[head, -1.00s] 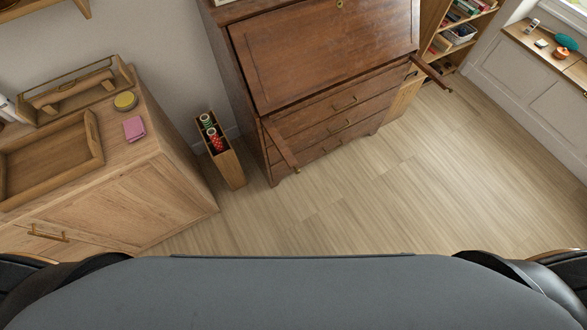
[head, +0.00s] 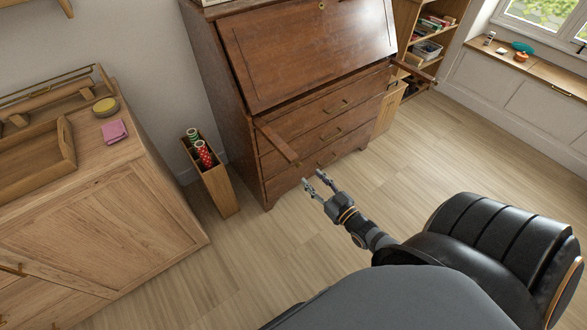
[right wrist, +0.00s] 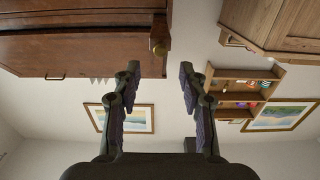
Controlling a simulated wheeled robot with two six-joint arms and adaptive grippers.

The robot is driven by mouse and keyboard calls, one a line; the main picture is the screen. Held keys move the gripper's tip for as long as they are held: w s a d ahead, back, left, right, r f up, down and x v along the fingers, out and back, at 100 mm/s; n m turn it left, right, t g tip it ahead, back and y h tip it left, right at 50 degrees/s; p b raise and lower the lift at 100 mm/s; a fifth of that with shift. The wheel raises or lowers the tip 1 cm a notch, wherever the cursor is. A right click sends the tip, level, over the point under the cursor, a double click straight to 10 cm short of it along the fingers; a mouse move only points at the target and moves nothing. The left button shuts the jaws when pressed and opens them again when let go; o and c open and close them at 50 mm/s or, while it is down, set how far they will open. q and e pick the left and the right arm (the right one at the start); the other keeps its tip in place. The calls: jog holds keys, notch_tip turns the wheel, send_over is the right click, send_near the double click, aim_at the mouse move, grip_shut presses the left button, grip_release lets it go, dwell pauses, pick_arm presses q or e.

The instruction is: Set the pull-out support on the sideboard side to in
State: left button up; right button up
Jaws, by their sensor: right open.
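The dark wooden bureau (head: 310,52) has two pull-out supports, both sticking out below its closed sloping lid. The support on the sideboard side (head: 277,142) is a narrow bar at the bureau's left front corner. My right gripper (head: 314,179) is open and empty, in front of the bureau and apart from this support, lower and to its right in the head view. In the right wrist view a dark wooden end with a brass knob (right wrist: 159,46), apparently this support, shows beyond the open fingers (right wrist: 160,70). My left gripper is not in view.
The other support (head: 414,72) sticks out at the bureau's right. The light wood sideboard (head: 105,220) stands at the left. A narrow wooden holder with rolls (head: 219,188) stands between sideboard and bureau. The floor (head: 440,150) before the bureau is clear.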

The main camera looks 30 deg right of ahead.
aim_at(300, 166)
jog(key=w, duration=0.2)
jog(key=w+b, duration=0.1)
jog(key=w, duration=0.4)
jog(key=shift+w+a, duration=0.35)
jog(key=shift+w, duration=0.3)
grip_shut()
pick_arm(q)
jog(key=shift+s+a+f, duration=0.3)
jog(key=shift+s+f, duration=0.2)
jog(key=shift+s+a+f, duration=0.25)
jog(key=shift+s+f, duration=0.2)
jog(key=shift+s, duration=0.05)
